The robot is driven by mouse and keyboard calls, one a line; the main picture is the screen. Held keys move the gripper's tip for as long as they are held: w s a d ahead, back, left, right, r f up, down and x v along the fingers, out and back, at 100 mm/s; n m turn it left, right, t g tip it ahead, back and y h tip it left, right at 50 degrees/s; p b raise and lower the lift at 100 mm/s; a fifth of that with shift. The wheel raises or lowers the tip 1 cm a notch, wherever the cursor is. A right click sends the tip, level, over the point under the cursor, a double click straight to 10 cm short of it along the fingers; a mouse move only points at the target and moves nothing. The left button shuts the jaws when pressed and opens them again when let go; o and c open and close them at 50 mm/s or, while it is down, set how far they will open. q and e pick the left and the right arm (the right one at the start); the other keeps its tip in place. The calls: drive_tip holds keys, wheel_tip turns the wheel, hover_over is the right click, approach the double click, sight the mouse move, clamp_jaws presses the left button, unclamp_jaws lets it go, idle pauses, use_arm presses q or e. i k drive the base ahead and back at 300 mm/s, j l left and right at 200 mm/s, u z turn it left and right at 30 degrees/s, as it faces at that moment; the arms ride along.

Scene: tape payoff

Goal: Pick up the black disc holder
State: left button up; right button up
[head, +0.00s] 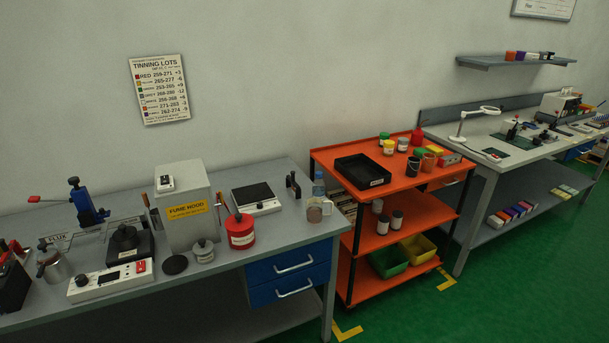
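I cannot tell for sure which thing is the black disc holder. A flat black disc (174,265) lies on the grey bench, in front of the grey FUME HOOD box (186,205). To its left stands a black block with a round knob-like top (128,243). A small black upright piece (293,187) stands near the bench's right end, beside a white scale-like device (256,199). Neither of my grippers is in view.
A red can (240,232) and a grey lidded pot (204,251) stand right of the disc. A white control box (110,281) is at the front left. The orange cart (375,245) stands beyond the bench's right end, with green floor in front.

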sight(289, 180)
drive_tip(key=i+l, duration=0.4)
drive_tip(key=i, duration=0.15)
drive_tip(key=i+l, duration=0.35)
drive_tip(key=i, duration=0.25)
